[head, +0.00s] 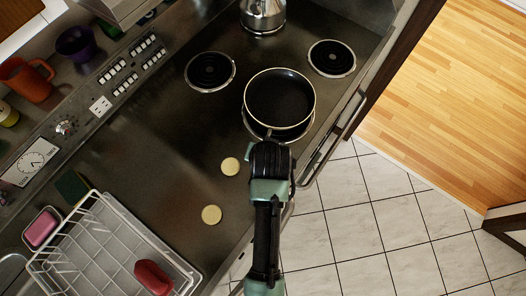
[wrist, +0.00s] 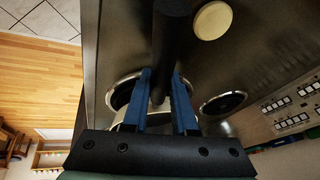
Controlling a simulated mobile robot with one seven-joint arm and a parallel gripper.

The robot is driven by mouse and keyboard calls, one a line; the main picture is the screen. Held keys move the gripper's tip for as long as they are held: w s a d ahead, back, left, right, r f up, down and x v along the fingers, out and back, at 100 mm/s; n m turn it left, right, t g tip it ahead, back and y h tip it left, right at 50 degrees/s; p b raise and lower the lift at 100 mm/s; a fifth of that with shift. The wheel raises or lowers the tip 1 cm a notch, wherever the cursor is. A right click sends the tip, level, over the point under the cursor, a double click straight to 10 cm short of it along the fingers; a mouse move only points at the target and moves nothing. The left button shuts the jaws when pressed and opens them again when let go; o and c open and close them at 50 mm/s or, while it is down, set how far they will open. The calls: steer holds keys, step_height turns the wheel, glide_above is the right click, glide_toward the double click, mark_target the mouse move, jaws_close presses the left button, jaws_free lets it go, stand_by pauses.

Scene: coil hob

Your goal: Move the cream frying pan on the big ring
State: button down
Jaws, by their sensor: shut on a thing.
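The cream frying pan (head: 280,98), black inside with a pale rim, is over the front coil ring (head: 254,128) in the head view. It is off-centre, toward the back right, and covers most of that ring. I cannot tell whether it touches the hob. My gripper (head: 271,150) is at the near side of the pan, shut on its dark handle. In the wrist view the handle (wrist: 172,40) runs between my blue fingers (wrist: 163,100), which hide most of the pan. Other rings are at the left (head: 210,71) and right (head: 332,58).
A metal kettle (head: 263,14) stands behind the pan. Two cream discs (head: 230,166) (head: 211,214) lie on the worktop left of my arm. A wire rack (head: 95,255) with a red item (head: 153,277) is at front left. An oven rail (head: 335,140) runs along the right edge.

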steer(key=shift+f, duration=1.05)
steer(key=shift+f, duration=0.2)
steer(key=c, duration=0.7)
jaws_free()
steer(key=shift+s+f, duration=0.1)
